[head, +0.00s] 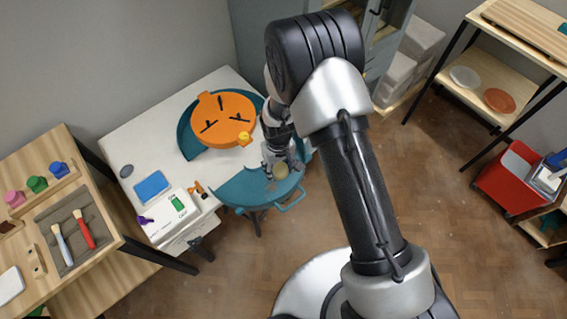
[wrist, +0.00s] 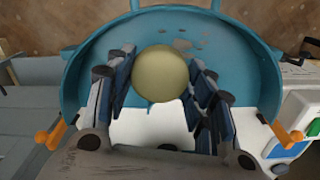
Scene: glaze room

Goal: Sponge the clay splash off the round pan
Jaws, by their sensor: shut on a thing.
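My gripper (head: 277,165) is over this front part, shut on a round yellowish sponge (wrist: 160,73). I cannot tell whether the sponge touches the pan. The fingers and sponge hide part of the pan floor.
A wooden tool bench (head: 75,190) stands left. Open floor lies front right.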

